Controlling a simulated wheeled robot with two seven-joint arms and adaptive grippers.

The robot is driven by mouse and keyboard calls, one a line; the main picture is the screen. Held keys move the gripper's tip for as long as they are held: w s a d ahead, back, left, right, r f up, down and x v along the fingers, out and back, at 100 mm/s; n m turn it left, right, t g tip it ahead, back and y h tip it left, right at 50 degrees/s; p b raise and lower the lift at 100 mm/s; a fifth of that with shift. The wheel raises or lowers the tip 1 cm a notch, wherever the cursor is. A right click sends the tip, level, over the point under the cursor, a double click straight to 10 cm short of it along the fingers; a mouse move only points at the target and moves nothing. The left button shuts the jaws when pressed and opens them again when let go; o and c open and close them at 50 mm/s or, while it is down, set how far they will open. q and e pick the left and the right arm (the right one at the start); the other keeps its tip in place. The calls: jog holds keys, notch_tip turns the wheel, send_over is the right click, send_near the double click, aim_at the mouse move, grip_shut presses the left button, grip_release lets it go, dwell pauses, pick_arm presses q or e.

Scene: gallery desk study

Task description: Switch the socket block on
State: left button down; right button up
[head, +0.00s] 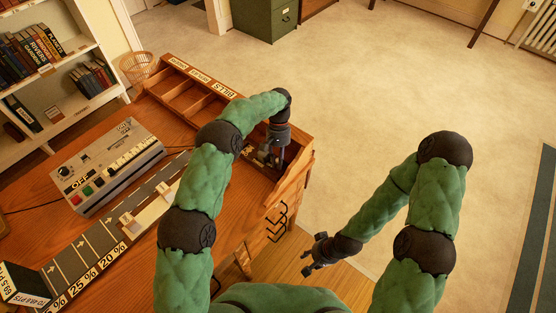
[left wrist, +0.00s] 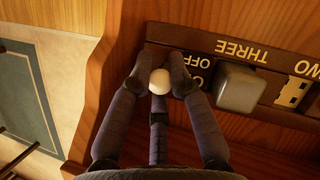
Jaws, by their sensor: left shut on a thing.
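The socket block (left wrist: 205,42) is a dark strip on the wooden desk in the left wrist view. It carries the lettering OFF, THREE and TWO. A grey plug (left wrist: 240,88) sits in it by THREE, and a bare socket (left wrist: 292,92) shows by TWO. My left gripper (left wrist: 160,72) is shut on a round white knob (left wrist: 159,84) at the block's OFF end; one finger hides lettering beside OFF. In the head view my left gripper (head: 270,158) is low at the desk's right end and largely covers the block. My right gripper (head: 306,264) is empty and apart from the desk, fingers spread.
A grey console (head: 105,165) marked OFF and a slider track (head: 125,220) with percent labels lie on the desk's left. A compartment tray (head: 190,98) runs along the back. Carpet right of the desk is clear.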

pick_arm(q)
jog(key=c, duration=1.4)
grip_release()
jog(key=v, duration=1.2)
